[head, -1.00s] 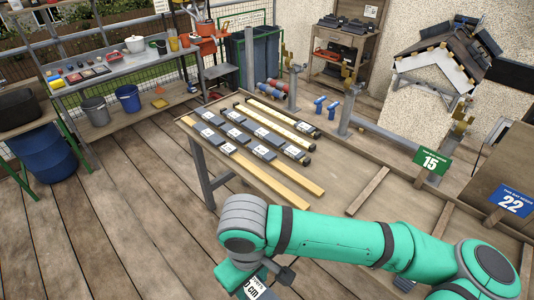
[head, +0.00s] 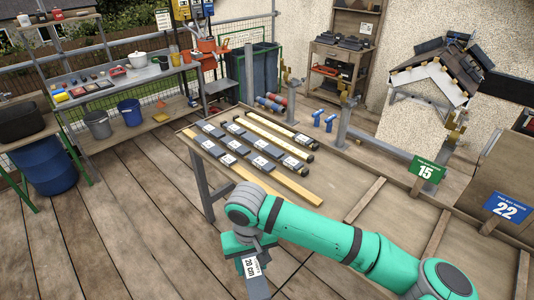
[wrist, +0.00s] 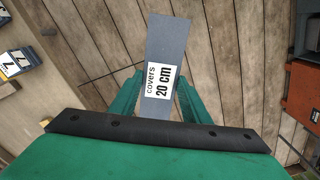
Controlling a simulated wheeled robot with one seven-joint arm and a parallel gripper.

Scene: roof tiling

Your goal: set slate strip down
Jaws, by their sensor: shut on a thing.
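The slate strip (wrist: 164,50) is a flat grey piece with a white label reading "covers 20 cm". My gripper (wrist: 157,95) is shut on it, with a green finger on each side in the wrist view. In the head view the strip (head: 257,286) hangs below my gripper (head: 250,252) near the bottom edge, over the plank floor and apart from the bench. The jaw contact is partly hidden by my arm in the head view.
A wooden bench (head: 318,221) carries dark labelled slates (head: 236,145) in rows beside pale battens (head: 272,131). Signs 15 (head: 426,170) and 22 (head: 508,207) stand at right. The plank floor (head: 120,220) at left is clear.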

